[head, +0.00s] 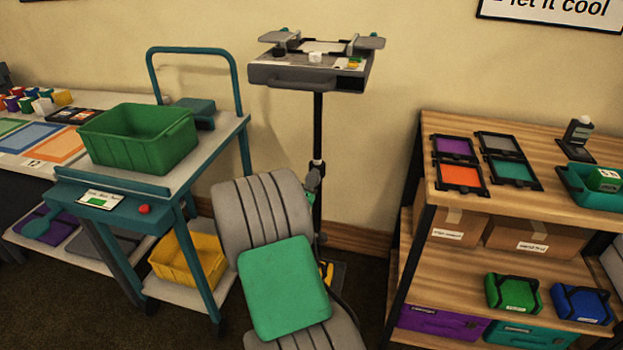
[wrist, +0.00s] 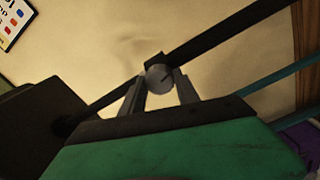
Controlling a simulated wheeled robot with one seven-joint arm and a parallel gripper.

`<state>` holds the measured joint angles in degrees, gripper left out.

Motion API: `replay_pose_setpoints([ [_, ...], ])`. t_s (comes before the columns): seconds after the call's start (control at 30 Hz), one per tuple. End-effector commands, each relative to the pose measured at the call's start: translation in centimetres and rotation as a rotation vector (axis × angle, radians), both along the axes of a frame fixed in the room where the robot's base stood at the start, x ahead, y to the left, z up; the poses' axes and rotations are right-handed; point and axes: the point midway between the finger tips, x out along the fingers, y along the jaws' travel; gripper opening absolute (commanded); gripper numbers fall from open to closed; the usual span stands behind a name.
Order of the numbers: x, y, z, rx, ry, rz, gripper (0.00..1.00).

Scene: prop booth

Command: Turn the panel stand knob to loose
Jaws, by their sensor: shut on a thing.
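The panel stand has a slim black pole (head: 318,130) with a flat grey head (head: 306,76) on top. In the wrist view the pole (wrist: 225,34) runs diagonally across the picture. The round grey knob (wrist: 159,78) sits on a dark collar on the pole and has a dark line on its face. In the head view my arm covers the lower pole and hides my fingers. I cannot read any loose or tight marking.
A teal cart (head: 215,137) with a green bin (head: 140,140) stands to the left. A wooden shelf unit (head: 520,200) with trays and boxes stands to the right. The wall is close behind the stand.

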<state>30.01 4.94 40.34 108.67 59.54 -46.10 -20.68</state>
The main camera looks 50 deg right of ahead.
Motion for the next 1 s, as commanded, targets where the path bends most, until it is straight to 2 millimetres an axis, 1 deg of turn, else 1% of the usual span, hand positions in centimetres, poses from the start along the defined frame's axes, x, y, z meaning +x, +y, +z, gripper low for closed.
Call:
replay_pose_setpoints([
  [0.2,0.13,0.23,-0.15,-0.073,0.184,0.007,0.00],
  [0.5,0.10,0.21,-0.25,-0.157,0.377,0.007,0.00],
  [0.73,0.08,0.21,-0.37,-0.190,0.455,0.007,0.00],
  [1.0,0.07,0.21,-0.47,-0.203,0.482,0.007,0.00],
])
